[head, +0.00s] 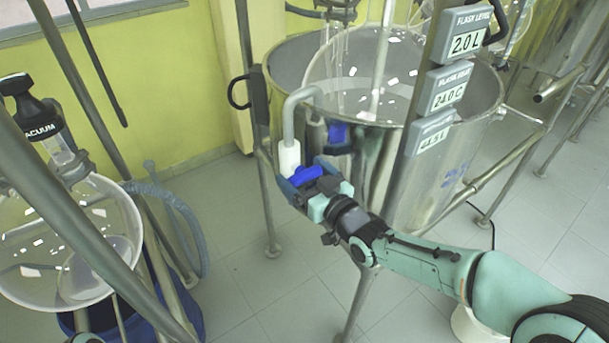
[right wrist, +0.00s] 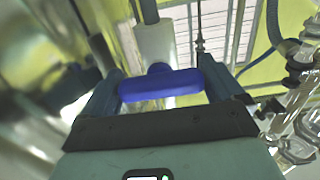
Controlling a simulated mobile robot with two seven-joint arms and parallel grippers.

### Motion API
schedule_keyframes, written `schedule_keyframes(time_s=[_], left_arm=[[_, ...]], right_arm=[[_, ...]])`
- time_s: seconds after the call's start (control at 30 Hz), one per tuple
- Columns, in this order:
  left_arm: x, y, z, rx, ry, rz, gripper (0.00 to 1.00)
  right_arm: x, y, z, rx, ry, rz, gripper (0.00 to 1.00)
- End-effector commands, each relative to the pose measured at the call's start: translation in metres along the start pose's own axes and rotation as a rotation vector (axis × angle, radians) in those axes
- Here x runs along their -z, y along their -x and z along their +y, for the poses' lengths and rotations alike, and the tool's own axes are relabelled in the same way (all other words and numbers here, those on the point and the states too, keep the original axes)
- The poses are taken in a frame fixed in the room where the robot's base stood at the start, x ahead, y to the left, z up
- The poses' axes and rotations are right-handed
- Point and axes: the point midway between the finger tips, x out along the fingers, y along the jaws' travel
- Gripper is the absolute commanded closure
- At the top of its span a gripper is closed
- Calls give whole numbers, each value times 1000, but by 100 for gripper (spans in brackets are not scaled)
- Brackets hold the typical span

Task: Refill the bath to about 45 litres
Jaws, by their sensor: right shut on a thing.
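The steel bath (head: 440,190) is a large open metal tub at the upper middle of the head view, with a glass flask (head: 350,70) inside it. A grey bent pipe (head: 288,115) hooks over its left rim down to a white valve body (head: 289,157). The blue valve handle (head: 307,174) is on this valve. My right gripper (head: 300,180) is shut on the blue handle, which also shows between the fingers in the right wrist view (right wrist: 160,85). The lowest display (head: 432,135) is tilted and its litre reading is hard to make out. My left gripper is not in view.
Upper displays show flask level 2.0 L (head: 467,43) and about 24.0 C (head: 449,90). A glass vessel (head: 60,240) with a black vacuum cap (head: 38,120) stands left, among slanted metal poles (head: 75,85). Steel frame legs (head: 268,200) surround the bath. Tiled floor (head: 240,285) shows between.

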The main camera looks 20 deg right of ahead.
Motion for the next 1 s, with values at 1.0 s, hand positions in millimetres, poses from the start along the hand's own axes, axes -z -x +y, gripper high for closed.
schedule_keyframes(time_s=[1.0], left_arm=[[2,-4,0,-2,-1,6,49]], right_arm=[[1,102,0,-3,-2,2,0]])
